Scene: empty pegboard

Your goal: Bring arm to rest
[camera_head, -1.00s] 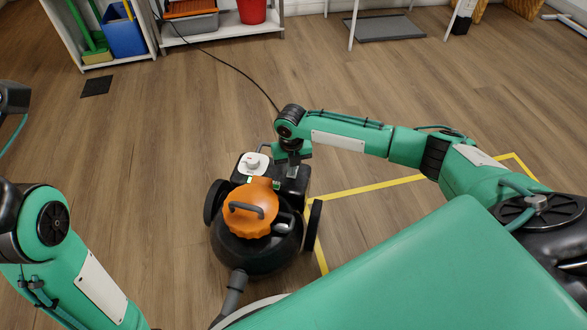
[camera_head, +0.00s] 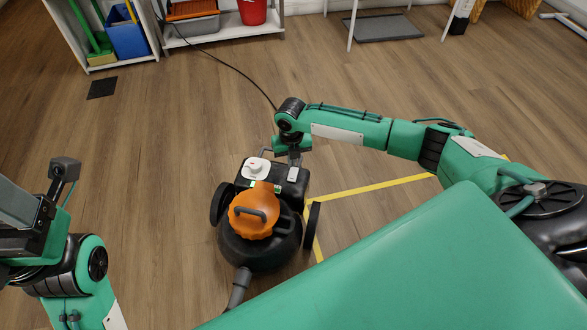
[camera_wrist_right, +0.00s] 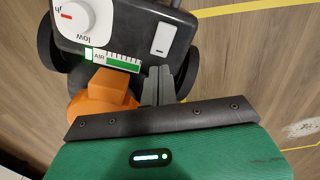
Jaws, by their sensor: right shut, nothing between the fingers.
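My right arm (camera_head: 345,130) reaches in from the right in the head view. Its gripper (camera_head: 294,158) points down over the back of a black vacuum cleaner with an orange top (camera_head: 253,212). In the right wrist view the gripper's grey fingers (camera_wrist_right: 159,86) are together with nothing between them. They are beside the vacuum's black control panel (camera_wrist_right: 125,35); whether they touch it I cannot tell. My left arm (camera_head: 75,270) is bent at the lower left of the head view, and its fingers do not show.
A yellow floor line (camera_head: 370,187) runs right of the vacuum. A black hose (camera_head: 238,290) leaves its front and a cable (camera_head: 240,72) trails behind. Shelves with a blue bin (camera_head: 126,38) and a red bucket (camera_head: 252,12) stand at the back. Floor left of the vacuum is clear.

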